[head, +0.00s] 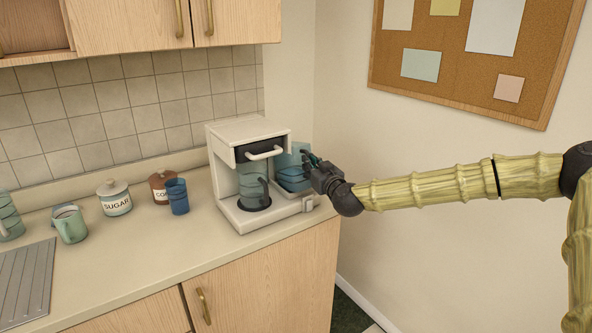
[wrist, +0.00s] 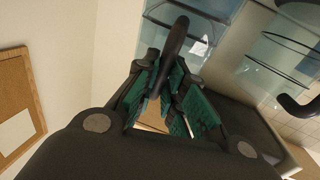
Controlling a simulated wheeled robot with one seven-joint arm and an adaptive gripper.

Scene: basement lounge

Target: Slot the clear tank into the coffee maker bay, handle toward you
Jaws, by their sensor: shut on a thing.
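The clear blue-tinted tank (head: 291,176) is at the right side of the white coffee maker (head: 231,213), against or within the bay there. I cannot tell whether it is fully seated. My gripper (head: 310,163) is at the tank's outer right side. In the wrist view my gripper (wrist: 172,78) is shut on the tank's black handle (wrist: 175,42), between its green pads. The handle faces my wrist. The tank (wrist: 205,12) shows behind it. The tank's base and the bay are mostly hidden.
A glass carafe (head: 253,186) stands inside the coffee maker; its black handle also shows in the wrist view (wrist: 301,106). A blue cup (head: 177,197), sugar jar (head: 115,198), brown jar (head: 159,184) and green mug (head: 70,224) stand to the left. The front counter (head: 170,255) is clear.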

